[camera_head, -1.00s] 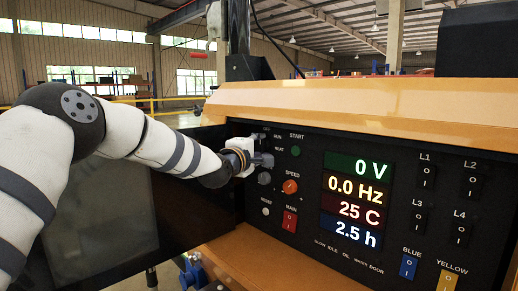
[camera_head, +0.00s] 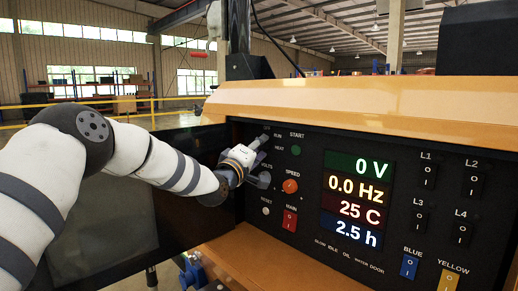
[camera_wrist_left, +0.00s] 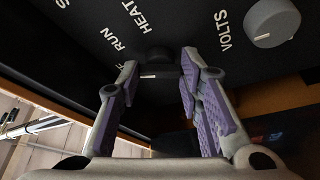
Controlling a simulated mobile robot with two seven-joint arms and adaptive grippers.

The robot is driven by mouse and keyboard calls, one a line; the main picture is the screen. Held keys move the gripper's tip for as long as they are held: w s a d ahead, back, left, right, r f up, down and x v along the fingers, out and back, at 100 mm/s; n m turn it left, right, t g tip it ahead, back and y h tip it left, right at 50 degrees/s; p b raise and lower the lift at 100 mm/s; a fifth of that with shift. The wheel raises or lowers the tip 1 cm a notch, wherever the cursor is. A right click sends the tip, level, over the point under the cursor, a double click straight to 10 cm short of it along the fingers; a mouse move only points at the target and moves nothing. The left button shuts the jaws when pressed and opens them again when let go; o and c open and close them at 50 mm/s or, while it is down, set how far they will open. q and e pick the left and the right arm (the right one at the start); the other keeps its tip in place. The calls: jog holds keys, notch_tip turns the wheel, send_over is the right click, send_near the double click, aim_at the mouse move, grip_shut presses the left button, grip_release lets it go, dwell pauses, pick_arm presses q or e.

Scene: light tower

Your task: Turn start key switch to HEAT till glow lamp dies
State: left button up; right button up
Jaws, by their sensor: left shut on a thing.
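My left gripper (camera_head: 261,141) reaches the upper left of the black control panel (camera_head: 400,165) and tilts up to the right. In the left wrist view its purple-padded fingers (camera_wrist_left: 158,68) are shut on the dark start key switch (camera_wrist_left: 155,56), which shows between the tips with a small white mark. OFF, RUN and HEAT lettering curves around the switch; which position it points to I cannot tell. In the head view the gripper mostly hides the switch. The glow lamp label (camera_head: 320,242) is at the panel's lower edge; no lit lamp shows there.
The grey VOLTS knob (camera_wrist_left: 272,22) sits close to the gripper. The orange SPEED knob (camera_head: 290,186), red MAIN switch (camera_head: 290,221) and green START button (camera_head: 296,151) are to its right. The display (camera_head: 356,188) reads 0 V, 0.0 Hz, 25 C, 2.5 h.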

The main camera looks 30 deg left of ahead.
pick_arm(q)
jog(key=m+h, duration=0.1)
jog(key=m, duration=0.1)
jog(key=m+t+h, duration=0.1)
jog(key=m, duration=0.2)
jog(key=m+h+b, duration=0.1)
jog(key=m, duration=0.2)
jog(key=shift+w+a+f+t, duration=0.1)
jog(key=shift+a+f+t, duration=0.05)
jog(key=shift+f+t, duration=0.15)
jog(key=m+h, duration=0.2)
jog(key=m, duration=0.2)
jog(key=shift+a+m+h, duration=0.1)
jog(key=shift+m+h, duration=0.3)
jog(key=shift+a+r+m+h+b, duration=0.1)
jog(key=shift+m+h+b, duration=0.3)
jog(key=shift+m, duration=0.6)
jog(key=shift+m+h+b, duration=0.1)
jog(key=shift+m+h, duration=0.5)
jog(key=shift+m, duration=0.4)
pick_arm(e)
jog(key=shift+s+f+g, duration=0.5)
jog(key=shift+s+f, duration=0.7)
pick_arm(q)
jog(key=o, duration=1.2)
jog(key=shift+c, duration=0.2)
